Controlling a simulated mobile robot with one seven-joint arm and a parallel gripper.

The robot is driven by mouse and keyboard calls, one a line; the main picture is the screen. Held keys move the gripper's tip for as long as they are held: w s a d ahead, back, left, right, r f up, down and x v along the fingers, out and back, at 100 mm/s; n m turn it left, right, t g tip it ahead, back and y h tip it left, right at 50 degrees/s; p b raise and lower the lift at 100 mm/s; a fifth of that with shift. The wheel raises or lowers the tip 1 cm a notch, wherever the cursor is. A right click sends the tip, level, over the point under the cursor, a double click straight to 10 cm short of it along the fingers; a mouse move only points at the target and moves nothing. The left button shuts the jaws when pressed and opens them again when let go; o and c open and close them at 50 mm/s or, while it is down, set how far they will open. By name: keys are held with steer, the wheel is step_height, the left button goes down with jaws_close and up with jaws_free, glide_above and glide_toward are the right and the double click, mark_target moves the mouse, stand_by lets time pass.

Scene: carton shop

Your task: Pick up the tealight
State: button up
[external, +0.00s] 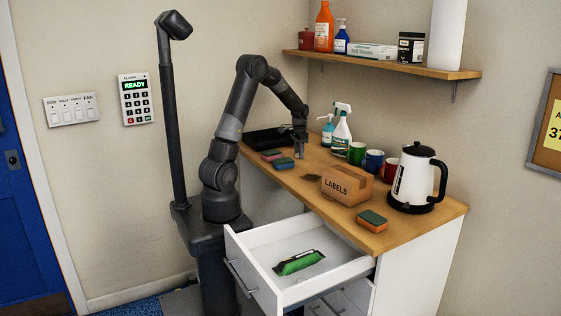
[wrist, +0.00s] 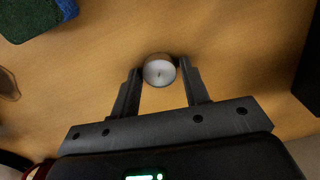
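The tealight (wrist: 159,72) is a small round candle with a silvery rim, pale wax and a dark wick. In the wrist view it sits between the tips of my gripper (wrist: 160,76), with a finger against each side. My gripper is shut on it. In the external view my gripper (external: 300,154) points down, low over the far part of the wooden counter (external: 302,187). The tealight cannot be made out there. I cannot tell whether it still touches the counter.
Sponges (external: 283,163) lie left of my gripper; one shows in the wrist view (wrist: 35,16). Spray bottles (external: 341,130), mugs (external: 373,162) and a kettle (external: 412,180) stand to the right. A labels box (external: 347,185) is nearer. An open drawer (external: 268,264) holds a green packet (external: 299,262).

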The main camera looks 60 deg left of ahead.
steer(key=c, duration=0.6)
